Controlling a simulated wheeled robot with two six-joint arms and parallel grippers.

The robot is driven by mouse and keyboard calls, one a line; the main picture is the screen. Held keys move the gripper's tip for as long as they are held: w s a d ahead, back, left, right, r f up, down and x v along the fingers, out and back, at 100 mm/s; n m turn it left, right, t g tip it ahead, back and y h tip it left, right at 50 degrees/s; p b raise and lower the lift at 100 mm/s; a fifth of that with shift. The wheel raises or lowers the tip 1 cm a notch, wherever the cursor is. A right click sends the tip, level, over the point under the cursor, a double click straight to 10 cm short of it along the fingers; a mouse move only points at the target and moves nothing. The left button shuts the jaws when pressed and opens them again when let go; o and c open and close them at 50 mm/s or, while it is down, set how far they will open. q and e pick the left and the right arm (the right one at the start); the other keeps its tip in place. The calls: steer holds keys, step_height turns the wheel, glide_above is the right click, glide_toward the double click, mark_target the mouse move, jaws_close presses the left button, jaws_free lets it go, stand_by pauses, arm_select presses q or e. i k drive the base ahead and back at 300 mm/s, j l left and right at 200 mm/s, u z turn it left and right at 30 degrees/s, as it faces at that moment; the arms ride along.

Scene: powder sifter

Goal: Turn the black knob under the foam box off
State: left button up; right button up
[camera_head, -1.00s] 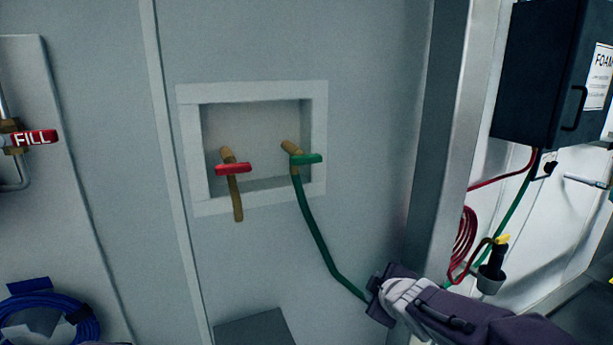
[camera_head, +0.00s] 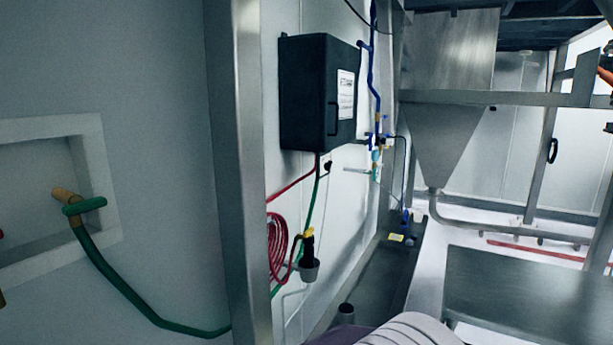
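The black foam box (camera_head: 305,95) hangs on the white wall right of a metal post. A small black knob (camera_head: 327,167) shows just below its lower edge, near where a red and a green hose run down. The knob is too small to tell which way it is turned. A pale ribbed part of my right arm, with purple beside it, shows at the bottom edge, well below the box and apart from the knob. My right gripper's fingers cannot be made out. My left gripper is out of view.
The metal post (camera_head: 238,170) stands left of the box. A coiled red hose (camera_head: 277,245) and a black-and-yellow nozzle in a cup (camera_head: 308,268) hang below it. A green valve handle (camera_head: 85,206) sits in a wall recess at left. A metal hopper (camera_head: 450,130) stands at right.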

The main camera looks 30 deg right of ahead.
mark_target(327, 166)
steer(key=z, duration=1.3)
